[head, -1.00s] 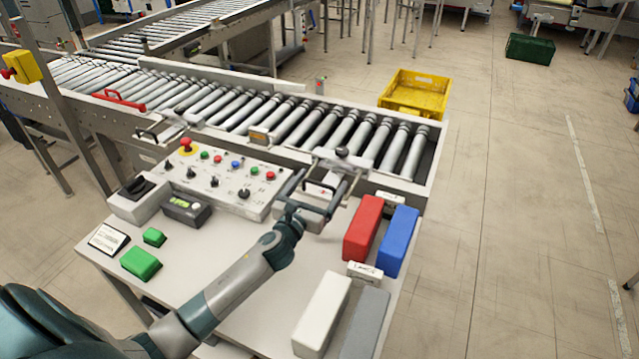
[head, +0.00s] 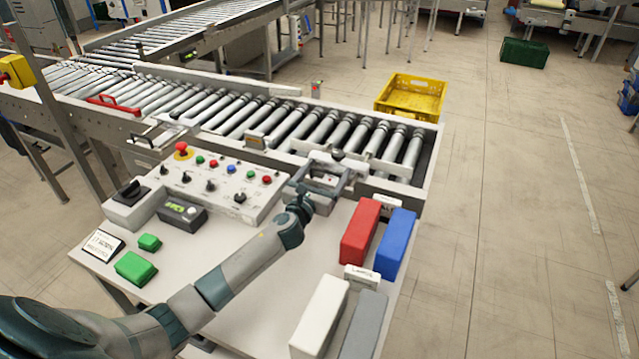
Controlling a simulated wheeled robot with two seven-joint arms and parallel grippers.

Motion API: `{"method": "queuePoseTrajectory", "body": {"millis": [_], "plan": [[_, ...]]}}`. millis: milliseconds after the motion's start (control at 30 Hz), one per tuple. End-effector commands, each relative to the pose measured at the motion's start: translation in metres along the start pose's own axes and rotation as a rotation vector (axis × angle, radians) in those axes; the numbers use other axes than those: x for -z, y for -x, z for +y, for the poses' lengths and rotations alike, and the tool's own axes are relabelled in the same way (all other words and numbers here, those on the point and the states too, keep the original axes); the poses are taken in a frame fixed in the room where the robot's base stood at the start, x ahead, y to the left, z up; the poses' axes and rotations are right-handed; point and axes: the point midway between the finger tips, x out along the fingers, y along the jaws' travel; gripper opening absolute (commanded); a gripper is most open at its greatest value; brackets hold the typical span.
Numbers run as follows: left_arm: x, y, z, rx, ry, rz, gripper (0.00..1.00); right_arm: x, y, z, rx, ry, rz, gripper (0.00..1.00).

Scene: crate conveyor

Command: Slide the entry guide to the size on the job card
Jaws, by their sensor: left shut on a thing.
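The entry guide (head: 372,165) is a pale bar lying along the near side of the roller conveyor, with a grey handle frame on its near side. My left gripper (head: 326,184) reaches it from the near side and is shut on the guide's handle; the fingertips are partly hidden by the wrist and handle. The job card (head: 97,244) is a white card with dark print in a dark frame at the table's left front. Its print is too small to read for sure. My right gripper is out of view.
A control panel (head: 228,186) with knobs and buttons stands left of the gripper. Red (head: 360,230), blue (head: 396,243), white (head: 320,316) and grey blocks stand at the table's right. Green blocks (head: 136,268) lie at left. A yellow crate (head: 411,98) stands beyond the conveyor.

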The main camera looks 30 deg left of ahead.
Motion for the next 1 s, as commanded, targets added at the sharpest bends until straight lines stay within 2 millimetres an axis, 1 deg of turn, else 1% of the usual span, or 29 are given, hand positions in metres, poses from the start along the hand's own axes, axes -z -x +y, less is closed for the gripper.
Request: {"method": "queuePoseTrajectory", "body": {"millis": [33, 100, 200, 300, 567, 600, 1000], "plan": [[0.0, -0.01, -0.002, 0.004, 0.002, -0.003, 0.38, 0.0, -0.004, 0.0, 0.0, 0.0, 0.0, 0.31], [0.0, -0.019, -0.002, 0.004, 0.001, -0.003, 0.38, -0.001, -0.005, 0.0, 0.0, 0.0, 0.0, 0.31], [0.0, -0.028, -0.002, 0.004, 0.002, -0.002, 0.38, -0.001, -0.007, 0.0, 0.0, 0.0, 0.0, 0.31], [0.0, -0.032, -0.002, 0.004, 0.002, -0.001, 0.38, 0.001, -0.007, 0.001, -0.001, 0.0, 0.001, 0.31], [-0.002, -0.032, -0.002, 0.003, 0.003, -0.003, 0.38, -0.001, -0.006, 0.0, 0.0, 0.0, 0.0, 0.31], [-0.002, -0.032, -0.001, 0.003, 0.003, -0.003, 0.86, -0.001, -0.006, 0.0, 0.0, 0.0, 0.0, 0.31], [0.0, -0.029, 0.0, 0.001, 0.001, -0.001, 0.86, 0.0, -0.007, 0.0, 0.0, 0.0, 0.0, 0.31]]}}
